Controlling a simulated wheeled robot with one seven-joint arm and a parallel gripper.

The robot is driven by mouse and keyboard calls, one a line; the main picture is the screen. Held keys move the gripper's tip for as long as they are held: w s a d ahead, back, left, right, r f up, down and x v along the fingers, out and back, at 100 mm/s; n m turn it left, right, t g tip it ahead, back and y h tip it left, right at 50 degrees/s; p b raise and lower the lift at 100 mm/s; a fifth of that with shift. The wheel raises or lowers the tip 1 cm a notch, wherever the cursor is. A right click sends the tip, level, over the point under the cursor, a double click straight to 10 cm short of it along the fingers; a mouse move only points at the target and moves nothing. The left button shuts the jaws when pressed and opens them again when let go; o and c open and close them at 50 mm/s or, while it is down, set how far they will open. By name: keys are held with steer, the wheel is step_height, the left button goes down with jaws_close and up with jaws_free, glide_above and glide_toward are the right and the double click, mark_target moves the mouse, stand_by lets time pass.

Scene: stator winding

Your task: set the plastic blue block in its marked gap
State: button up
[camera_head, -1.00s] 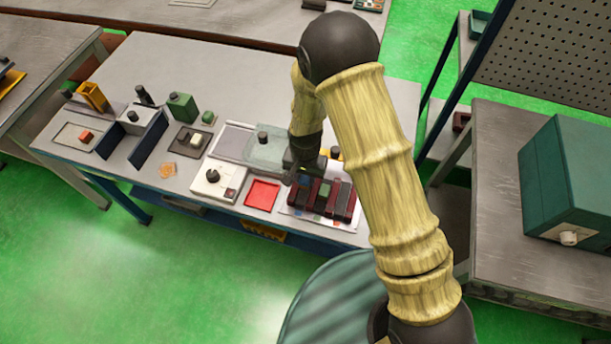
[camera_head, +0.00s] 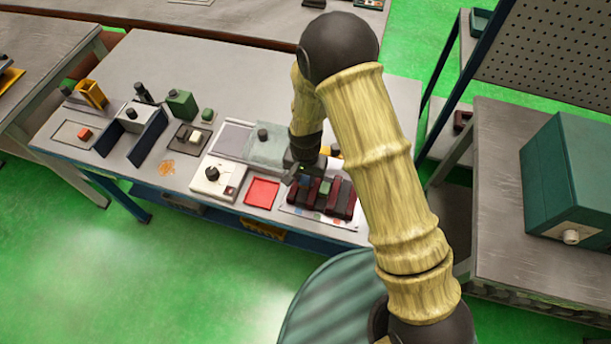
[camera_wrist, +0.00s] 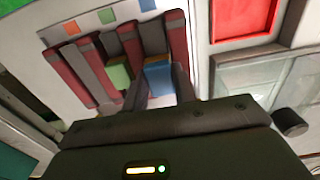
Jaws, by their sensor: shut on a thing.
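The blue block (camera_wrist: 158,78) is between the two fingers of my gripper (camera_wrist: 159,88) in the wrist view. My gripper is shut on it. The block is at the near end of a row of dark red and grey bars (camera_wrist: 88,68), roughly in line with a blue marker square (camera_wrist: 147,5). I cannot tell how deep it sits between the bars. A green block (camera_wrist: 118,76) stands in the row just to its left.
A red tray (camera_head: 262,194) lies just left of the bars, with a white box with a black knob (camera_head: 213,180) beyond it. A translucent lidded case (camera_head: 268,150) stands behind. Orange (camera_wrist: 72,27) and green (camera_wrist: 107,15) marker squares line the white board.

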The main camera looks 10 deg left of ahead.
mark_target(305, 178)
steer(key=shift+f+b, duration=0.55)
steer(key=shift+f, duration=0.2)
stand_by(0.5)
stand_by(0.3)
steer(key=o, duration=1.3)
steer(key=shift+r, duration=0.15)
steer(key=shift+r+p, duration=2.45)
steer(key=shift+r, duration=1)
